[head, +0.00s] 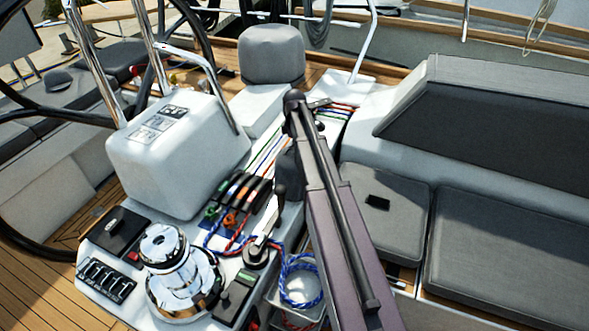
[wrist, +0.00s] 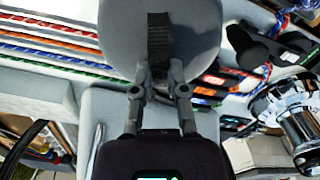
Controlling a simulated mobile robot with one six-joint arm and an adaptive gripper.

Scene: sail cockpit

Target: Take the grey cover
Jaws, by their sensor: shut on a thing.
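In the wrist view my gripper (wrist: 160,92) is shut on the black strap of the grey cover (wrist: 124,45). The cover is rounded, lies beyond the fingertips and is cut off by the top of the picture. It hides part of the coloured ropes behind it. In the head view my arm crosses the middle, and my fingertips cannot be made out there. A dark grey shape shows beside the arm, mostly hidden; I cannot tell whether it is cover or gripper.
A bare chrome winch (head: 172,268) stands at the front left, near rope clutches (head: 240,192) and a coiled blue rope (head: 300,281). A white pod (head: 170,160) with a metal rail is left of my arm. Another grey hood (head: 271,54) stands behind. Grey cushions (head: 510,260) lie right.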

